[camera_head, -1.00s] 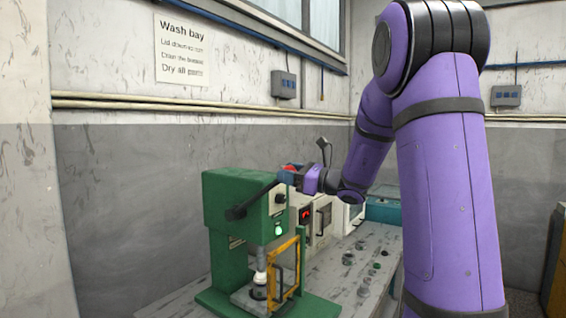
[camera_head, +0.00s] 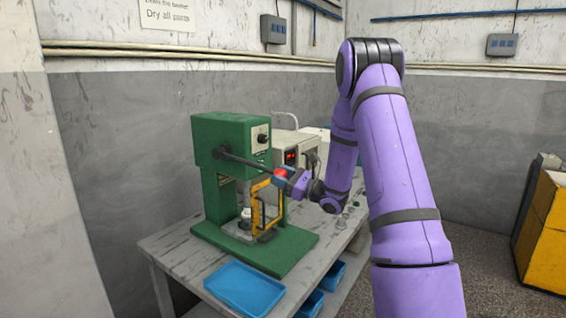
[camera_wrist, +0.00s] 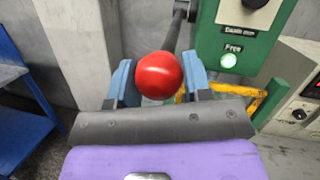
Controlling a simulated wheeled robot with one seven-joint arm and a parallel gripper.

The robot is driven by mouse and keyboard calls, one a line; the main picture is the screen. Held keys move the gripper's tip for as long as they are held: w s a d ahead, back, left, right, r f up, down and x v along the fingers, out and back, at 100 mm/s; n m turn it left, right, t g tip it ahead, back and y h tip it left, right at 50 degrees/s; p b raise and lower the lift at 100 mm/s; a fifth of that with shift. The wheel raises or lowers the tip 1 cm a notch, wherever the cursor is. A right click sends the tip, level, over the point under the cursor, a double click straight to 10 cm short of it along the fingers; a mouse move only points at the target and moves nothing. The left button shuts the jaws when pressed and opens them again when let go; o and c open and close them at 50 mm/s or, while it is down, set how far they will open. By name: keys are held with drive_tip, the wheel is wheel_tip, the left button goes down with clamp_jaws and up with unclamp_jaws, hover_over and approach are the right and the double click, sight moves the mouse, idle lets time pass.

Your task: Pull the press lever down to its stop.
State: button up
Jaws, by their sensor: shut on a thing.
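The green press (camera_head: 222,135) stands on the table. Its dark press lever (camera_head: 246,162) runs from the pivot on the head down and to the right, ending in a red knob (camera_head: 280,173). My gripper (camera_head: 289,178) is at that end, shut on the lever. In the wrist view the red knob (camera_wrist: 159,75) sits between the two blue fingers, with the dark rod (camera_wrist: 178,30) behind it. The ram under the head is above a small white part (camera_head: 246,214).
A yellow guard frame (camera_head: 258,210) stands at the front of the press, below the lever. A blue tray (camera_head: 240,287) lies at the table's near edge. A control box (camera_head: 297,146) with a red display stands behind. A yellow cabinet (camera_head: 545,215) is far right.

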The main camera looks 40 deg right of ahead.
drive_tip(key=shift+w+a+f, duration=0.1)
drive_tip(key=shift+f, duration=0.55)
drive_tip(key=shift+w+a+f, duration=0.1)
drive_tip(key=shift+f, duration=0.5)
drive_tip(key=o, duration=1.3)
drive_tip(key=shift+c, duration=0.2)
drive_tip(key=shift+d, duration=0.1)
drive_tip(key=v, duration=1)
drive_tip(key=shift+s, duration=0.3)
drive_tip(key=shift+d, duration=0.1)
